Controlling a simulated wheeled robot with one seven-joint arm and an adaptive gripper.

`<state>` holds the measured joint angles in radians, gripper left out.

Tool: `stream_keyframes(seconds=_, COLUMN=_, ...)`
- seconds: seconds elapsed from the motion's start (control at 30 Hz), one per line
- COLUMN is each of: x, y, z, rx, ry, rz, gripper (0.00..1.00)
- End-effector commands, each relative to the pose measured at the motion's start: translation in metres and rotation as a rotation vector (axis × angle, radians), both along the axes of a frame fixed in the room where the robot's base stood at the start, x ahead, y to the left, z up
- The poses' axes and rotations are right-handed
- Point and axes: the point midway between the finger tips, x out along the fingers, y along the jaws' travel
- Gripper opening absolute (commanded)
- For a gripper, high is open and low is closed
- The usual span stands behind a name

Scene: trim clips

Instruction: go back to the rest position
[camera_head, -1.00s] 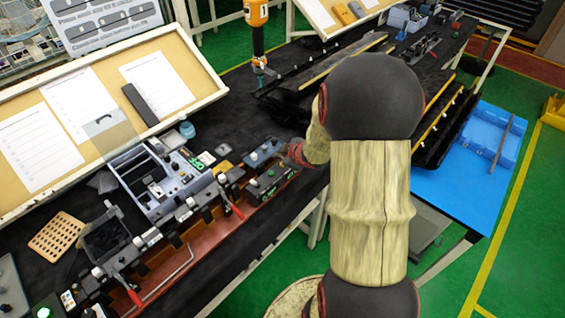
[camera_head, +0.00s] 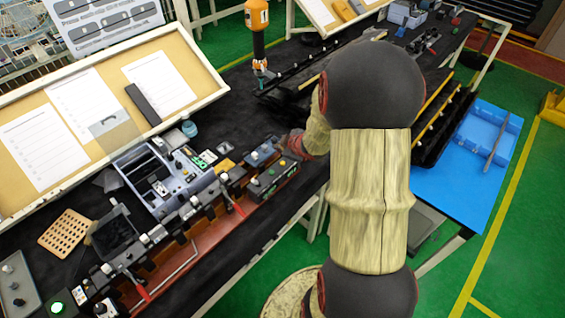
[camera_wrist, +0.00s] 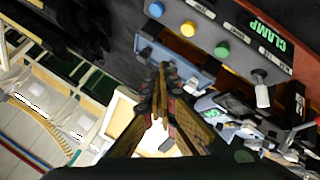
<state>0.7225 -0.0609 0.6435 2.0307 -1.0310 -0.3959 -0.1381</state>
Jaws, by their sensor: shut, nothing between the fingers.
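My gripper (camera_wrist: 163,70) shows in the wrist view with its two fingers together at the tips and nothing between them. It hangs in front of a dark control panel with blue, yellow and green buttons and a CLAMP label (camera_wrist: 267,35). I cannot tell the exact gap to the panel. In the head view my bent arm fills the middle right and hides most of the gripper. The arm's far end is beside the button fixture (camera_head: 270,178) at the bench's front edge.
The black bench (camera_head: 220,120) carries a grey-blue control box (camera_head: 165,180), levers and a perforated tan block (camera_head: 64,233). An orange tool (camera_head: 258,30) hangs above. Long dark trim parts (camera_head: 435,125) and a blue tray (camera_head: 487,135) lie to the right. Green floor is open at far right.

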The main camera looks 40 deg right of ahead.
Motion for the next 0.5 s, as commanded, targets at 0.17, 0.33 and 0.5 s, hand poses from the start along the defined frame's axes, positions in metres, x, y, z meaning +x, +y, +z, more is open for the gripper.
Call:
stream_keyframes(seconds=0.17, x=0.000, y=0.000, z=0.000, rx=0.000, ry=0.000, rz=0.000, gripper=0.00)
stream_keyframes(seconds=0.33, x=0.000, y=0.000, z=0.000, rx=0.001, ry=0.000, rz=-0.001, gripper=0.00)
stream_keyframes(seconds=0.5, x=-0.016, y=-0.012, z=-0.012, rx=0.004, ry=0.065, rz=-0.071, gripper=0.00)
